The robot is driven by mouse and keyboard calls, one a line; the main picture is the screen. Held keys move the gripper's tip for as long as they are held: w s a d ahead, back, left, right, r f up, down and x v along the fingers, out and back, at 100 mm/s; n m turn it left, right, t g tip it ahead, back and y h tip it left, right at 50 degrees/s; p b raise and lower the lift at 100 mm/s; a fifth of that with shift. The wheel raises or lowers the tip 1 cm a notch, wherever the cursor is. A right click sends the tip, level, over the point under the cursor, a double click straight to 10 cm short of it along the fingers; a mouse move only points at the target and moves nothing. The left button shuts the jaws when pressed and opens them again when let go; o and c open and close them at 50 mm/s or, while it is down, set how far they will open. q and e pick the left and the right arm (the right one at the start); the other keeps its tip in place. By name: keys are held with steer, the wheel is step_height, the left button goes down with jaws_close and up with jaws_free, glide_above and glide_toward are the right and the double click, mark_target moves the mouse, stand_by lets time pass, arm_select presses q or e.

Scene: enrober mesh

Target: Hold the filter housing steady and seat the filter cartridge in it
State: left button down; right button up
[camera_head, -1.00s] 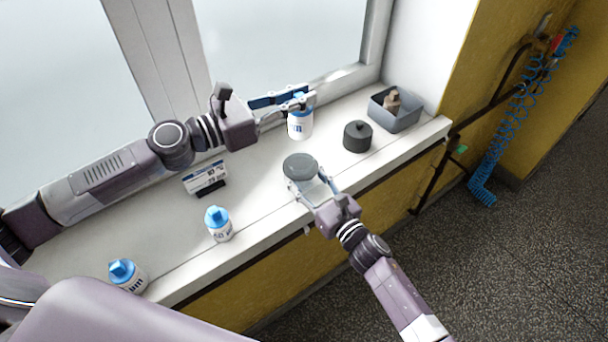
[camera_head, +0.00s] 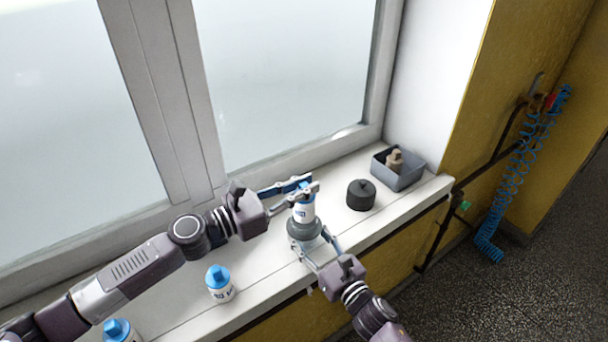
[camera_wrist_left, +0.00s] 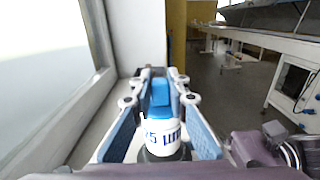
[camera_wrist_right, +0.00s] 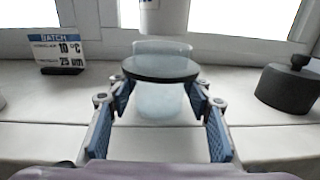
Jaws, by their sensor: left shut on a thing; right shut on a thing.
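My left gripper (camera_head: 301,191) is shut on a white filter cartridge (camera_head: 304,212) with a blue top, held upright. In the left wrist view the cartridge (camera_wrist_left: 162,134) stands between the pads, its label reading about 25 µm. The filter housing (camera_head: 304,229) has a dark collar, and the right wrist view shows its clear cup (camera_wrist_right: 162,99). My right gripper (camera_head: 315,246) is shut on the housing at the sill's front. In the right wrist view the cartridge's lower end (camera_wrist_right: 164,17) is directly above the housing, with a small apparent gap.
A black knobbed lid (camera_head: 361,195) and a grey bin (camera_head: 404,178) holding a beige part stand to the right. Other blue-topped cartridges (camera_head: 219,284) (camera_head: 120,331) stand to the left. A batch card (camera_wrist_right: 58,53) reads 10 °C, 25 µm. The window is close behind.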

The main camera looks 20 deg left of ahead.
arm_select(q)
steer(key=shift+f, duration=1.6)
steer(key=c, duration=1.8)
jaws_free()
steer(key=shift+r, duration=3.55)
arm_select(e)
steer(key=o, duration=1.2)
steer(key=shift+o, duration=0.2)
